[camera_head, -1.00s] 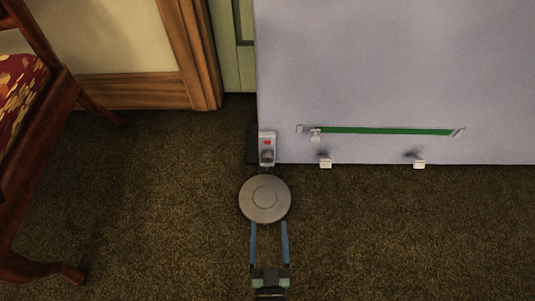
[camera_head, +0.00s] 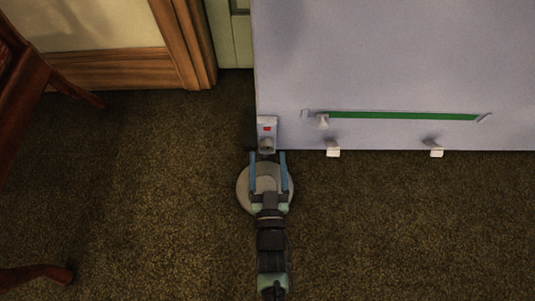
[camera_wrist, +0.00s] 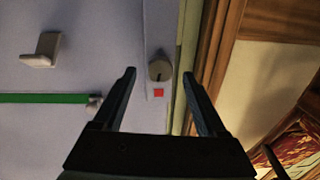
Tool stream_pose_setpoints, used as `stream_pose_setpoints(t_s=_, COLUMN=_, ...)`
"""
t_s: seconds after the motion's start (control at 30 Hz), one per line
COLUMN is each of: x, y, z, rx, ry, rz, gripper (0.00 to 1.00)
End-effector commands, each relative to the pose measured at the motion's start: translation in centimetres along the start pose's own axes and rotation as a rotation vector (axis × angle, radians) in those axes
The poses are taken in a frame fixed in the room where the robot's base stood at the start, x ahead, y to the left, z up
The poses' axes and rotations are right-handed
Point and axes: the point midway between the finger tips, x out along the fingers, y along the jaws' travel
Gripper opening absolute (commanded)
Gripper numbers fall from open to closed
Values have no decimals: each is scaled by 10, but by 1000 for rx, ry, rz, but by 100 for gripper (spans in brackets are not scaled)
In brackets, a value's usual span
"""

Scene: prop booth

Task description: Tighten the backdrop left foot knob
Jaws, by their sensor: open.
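The backdrop (camera_head: 390,60) is a large pale panel. At its lower left corner is a light plate with a red mark (camera_head: 267,129) and the small round grey foot knob (camera_head: 266,145) below it. In the wrist view the knob (camera_wrist: 160,69) shows a dark line on its face, with the red square (camera_wrist: 158,93) beside it. My gripper (camera_head: 267,154) is open, its blue fingers pointing at the knob. In the wrist view the knob appears between the tips of my gripper (camera_wrist: 158,73); whether they reach around it I cannot tell. I see no contact.
A round grey disc (camera_head: 243,190) lies below my gripper, partly hidden by it. A green strip (camera_head: 400,115) and white hooks (camera_head: 333,152) are on the backdrop to the right. A wooden chair (camera_head: 40,65) stands at the left. The carpet between is clear.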

Motion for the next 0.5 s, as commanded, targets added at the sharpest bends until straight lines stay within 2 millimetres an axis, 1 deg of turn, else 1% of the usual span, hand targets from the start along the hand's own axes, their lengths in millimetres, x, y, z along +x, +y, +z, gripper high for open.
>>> stream_pose_setpoints(t_s=0.03, x=9, y=0, z=3, rx=0, ry=5, rz=-1, gripper=74)
stream_pose_setpoints(t_s=0.2, x=24, y=0, z=1, rx=0, ry=2, rz=-1, gripper=74)
stream_pose_setpoints(t_s=0.5, x=28, y=0, z=-1, rx=0, ry=0, rz=0, gripper=74)
